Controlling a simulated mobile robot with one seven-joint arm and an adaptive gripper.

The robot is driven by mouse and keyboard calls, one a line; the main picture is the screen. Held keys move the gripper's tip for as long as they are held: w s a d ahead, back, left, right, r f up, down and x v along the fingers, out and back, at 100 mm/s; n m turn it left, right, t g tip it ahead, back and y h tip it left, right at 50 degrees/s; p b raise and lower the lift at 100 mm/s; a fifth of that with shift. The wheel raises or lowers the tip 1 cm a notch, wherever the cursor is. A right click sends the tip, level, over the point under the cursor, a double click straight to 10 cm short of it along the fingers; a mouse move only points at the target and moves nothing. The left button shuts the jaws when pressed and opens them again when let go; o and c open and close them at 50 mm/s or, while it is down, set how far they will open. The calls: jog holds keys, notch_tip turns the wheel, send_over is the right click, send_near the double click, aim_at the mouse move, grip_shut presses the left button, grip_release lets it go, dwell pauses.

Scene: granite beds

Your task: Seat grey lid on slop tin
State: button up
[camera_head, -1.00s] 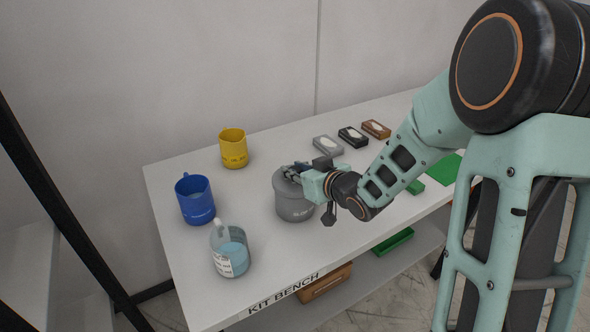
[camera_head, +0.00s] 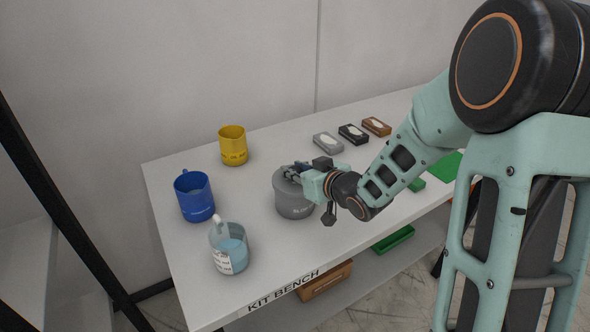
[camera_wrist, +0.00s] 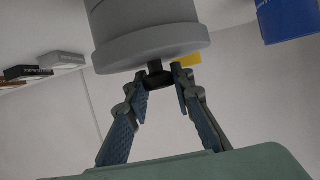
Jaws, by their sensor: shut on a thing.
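The grey slop tin (camera_head: 294,203) stands on the bench near its middle. The grey lid (camera_wrist: 155,47) is at the tin's mouth in the wrist view, its wide rim against the narrower tin body (camera_wrist: 140,14), with no clear gap visible. My gripper (camera_wrist: 166,78) is shut on the lid's dark knob (camera_wrist: 156,76). In the head view my gripper (camera_head: 291,172) is over the tin's top and partly hides the lid. Whether the lid is level all round cannot be told.
Several small boxes (camera_head: 352,135) lie at the back right. The white bench (camera_head: 265,255) is clear in front of the tin.

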jog(key=o, duration=1.1)
jog(key=shift+o, duration=0.2)
jog(key=v, duration=1.2)
